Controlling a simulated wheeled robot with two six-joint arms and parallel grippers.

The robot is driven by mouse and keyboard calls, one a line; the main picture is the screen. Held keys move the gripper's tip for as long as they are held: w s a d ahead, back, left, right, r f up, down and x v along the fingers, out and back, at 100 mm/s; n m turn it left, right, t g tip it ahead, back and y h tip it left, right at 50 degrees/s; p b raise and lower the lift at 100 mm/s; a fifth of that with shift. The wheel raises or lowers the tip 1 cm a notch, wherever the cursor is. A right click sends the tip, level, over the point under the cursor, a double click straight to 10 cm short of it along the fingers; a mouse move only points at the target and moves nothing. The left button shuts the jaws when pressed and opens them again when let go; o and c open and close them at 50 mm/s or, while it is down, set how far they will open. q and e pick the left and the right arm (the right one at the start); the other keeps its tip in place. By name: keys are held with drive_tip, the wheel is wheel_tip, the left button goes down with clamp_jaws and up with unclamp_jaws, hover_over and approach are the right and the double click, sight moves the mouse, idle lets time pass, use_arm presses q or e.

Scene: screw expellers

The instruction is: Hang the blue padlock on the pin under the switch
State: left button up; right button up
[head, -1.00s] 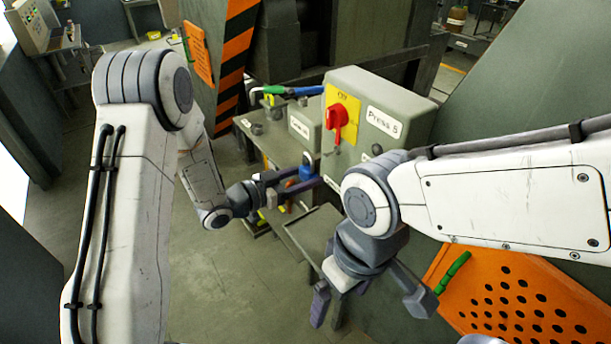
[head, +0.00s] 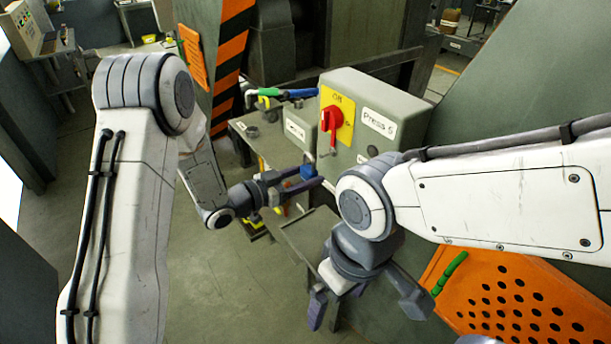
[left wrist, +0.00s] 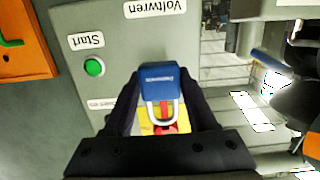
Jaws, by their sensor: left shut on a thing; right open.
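The blue padlock (head: 307,172) is held between the fingers of my left gripper (head: 304,182), in front of the grey Press 5 box (head: 389,103). In the left wrist view the blue padlock (left wrist: 160,82) sits between both fingers, its silver shackle (left wrist: 161,114) pointing toward the red switch. The red switch (head: 331,118) is on a yellow plate (head: 345,97); the padlock is below and left of it in the head view. The pin under the switch is small, and I cannot tell whether the shackle touches it. My right gripper (head: 366,303) is open and empty, lower and nearer.
A green start button (left wrist: 94,67) is on the box face in the left wrist view. A smaller grey box (head: 299,128) stands left of the switch box. An orange perforated panel (head: 505,300) is at the lower right. Open floor lies between my arms.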

sight(333, 166)
use_arm(q)
drive_tip(key=shift+r+b+x, duration=0.15)
drive_tip(key=shift+b+x, duration=0.05)
drive_tip(key=shift+x, duration=1.1)
drive_tip(key=shift+r+b+x, duration=0.15)
drive_tip(key=shift+x, duration=1.1)
idle(0.4)
drive_tip(key=shift+d+r, duration=0.1)
drive_tip(key=shift+d, duration=0.1)
idle(0.4)
drive_tip(key=shift+f+b, duration=0.45)
drive_tip(key=shift+b, duration=0.05)
